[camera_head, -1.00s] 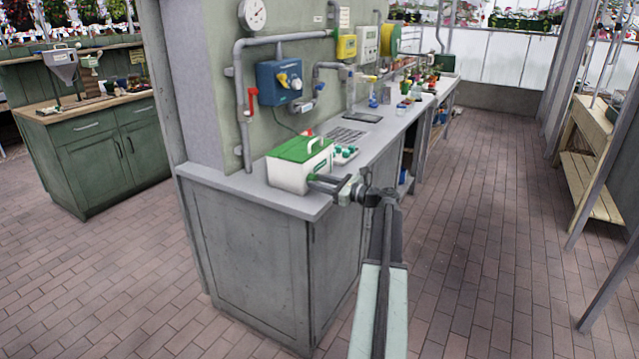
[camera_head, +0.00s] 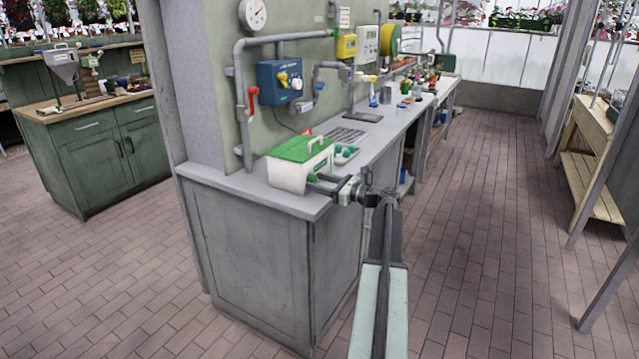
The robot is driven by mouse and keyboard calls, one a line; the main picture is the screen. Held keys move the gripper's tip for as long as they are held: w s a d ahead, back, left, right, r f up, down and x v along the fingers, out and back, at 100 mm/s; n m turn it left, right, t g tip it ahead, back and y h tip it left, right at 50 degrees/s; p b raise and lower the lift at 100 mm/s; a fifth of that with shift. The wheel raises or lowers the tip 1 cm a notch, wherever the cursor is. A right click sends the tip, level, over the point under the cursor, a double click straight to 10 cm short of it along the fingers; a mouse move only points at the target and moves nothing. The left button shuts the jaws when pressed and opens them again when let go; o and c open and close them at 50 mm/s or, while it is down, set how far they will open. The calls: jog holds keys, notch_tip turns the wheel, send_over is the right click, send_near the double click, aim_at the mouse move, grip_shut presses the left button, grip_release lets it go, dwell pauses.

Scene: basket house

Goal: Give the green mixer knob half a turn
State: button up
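I cannot pick out a knob that is clearly green. A blue control box (camera_head: 280,83) on the wall above the grey counter carries a yellow knob (camera_head: 283,79) and a pale round knob (camera_head: 297,84). My gripper (camera_head: 311,183) is low at the counter's front edge, beside the front right corner of a white box with a green lid (camera_head: 303,149). Its two dark fingers point left and look apart, with nothing seen between them. It is below and to the right of the blue control box. I cannot tell whether the fingers touch the white box.
The grey counter (camera_head: 250,190) runs back along the wall. A tray with small green items (camera_head: 345,153) and a spray bottle (camera_head: 373,97) stand on it. A red-handled valve (camera_head: 252,97) is on the wall pipe. Green cabinets (camera_head: 95,160) stand left. The brick aisle (camera_head: 490,200) is clear.

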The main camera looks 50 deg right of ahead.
jog(key=shift+s, duration=0.1)
jog(key=v, duration=0.7)
jog(key=shift+s, duration=0.3)
jog(key=shift+d, duration=0.1)
